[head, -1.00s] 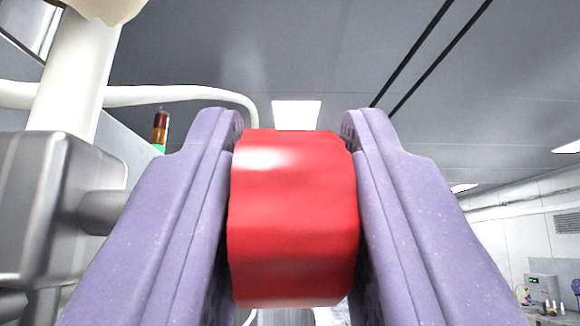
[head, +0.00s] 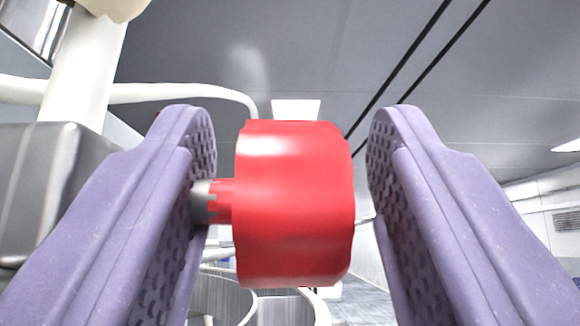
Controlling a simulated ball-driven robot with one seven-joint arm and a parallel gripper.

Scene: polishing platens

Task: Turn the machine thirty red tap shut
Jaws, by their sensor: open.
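The red tap (head: 295,205) is a thick red knob in the middle of the head view, with a short red and grey stem (head: 212,202) running out to its left. My gripper (head: 290,140) is open, with one purple finger on each side of the knob. A clear gap shows between the knob and each finger. The left finger's textured pad is beside the stem and hides its far end. No machine number shows, and I cannot tell how far the tap is turned.
A grey metal housing (head: 45,175) and a white post (head: 85,65) stand at the left. A pale pipe (head: 180,94) runs behind the left finger. Curved metal rims (head: 275,306) lie below the knob. Free room shows to the right.

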